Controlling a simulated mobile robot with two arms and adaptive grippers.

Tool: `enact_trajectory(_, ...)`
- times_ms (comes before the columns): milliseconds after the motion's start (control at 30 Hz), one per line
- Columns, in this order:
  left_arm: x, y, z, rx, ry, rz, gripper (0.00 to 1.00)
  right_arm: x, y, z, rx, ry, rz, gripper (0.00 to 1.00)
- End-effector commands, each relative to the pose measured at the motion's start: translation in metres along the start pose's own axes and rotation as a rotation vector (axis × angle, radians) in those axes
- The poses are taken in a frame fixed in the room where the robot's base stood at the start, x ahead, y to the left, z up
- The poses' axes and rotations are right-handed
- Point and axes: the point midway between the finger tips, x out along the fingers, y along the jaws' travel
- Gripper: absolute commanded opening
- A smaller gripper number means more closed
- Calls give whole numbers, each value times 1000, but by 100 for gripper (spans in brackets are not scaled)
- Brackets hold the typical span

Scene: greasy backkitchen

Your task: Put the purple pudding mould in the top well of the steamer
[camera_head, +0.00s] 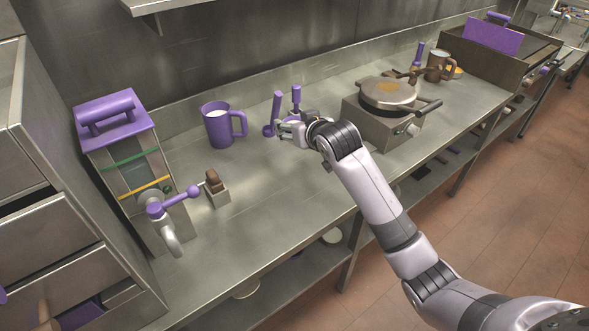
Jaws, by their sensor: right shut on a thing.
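My right gripper (284,128) reaches across the counter from the lower right. It is shut on a small purple thing (268,130) whose shape is mostly hidden by the fingers, so I cannot tell whether it is the pudding mould. Two upright purple pieces (277,104) show just behind the fingers; I cannot tell whether they belong to it. No steamer with wells is clear to me. A long metal trough (520,60) with a purple panel (492,38) stands at the far right; its inside is mostly hidden. My left gripper is not in view.
A purple mug (218,127) with white contents stands left of the gripper. A purple-lidded dispenser (122,150) with a tap stands at the left. A round hotplate appliance (388,94) stands to the right. The counter's front middle (285,195) is clear.

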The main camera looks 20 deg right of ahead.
Motion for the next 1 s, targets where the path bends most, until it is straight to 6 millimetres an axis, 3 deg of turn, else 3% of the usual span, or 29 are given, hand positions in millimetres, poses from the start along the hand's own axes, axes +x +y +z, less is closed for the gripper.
enact_trajectory(100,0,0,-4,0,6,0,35,14,0,32,2,-5,0,23)
enact_trajectory(333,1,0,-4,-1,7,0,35,35,-1,74,1,-1,-1,23)
enact_trajectory(533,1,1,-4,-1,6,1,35,43,-1,89,1,0,-1,23)
enact_trajectory(733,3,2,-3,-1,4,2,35,56,0,117,0,-2,0,23)
enact_trajectory(1000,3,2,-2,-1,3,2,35,59,0,122,0,2,0,23)
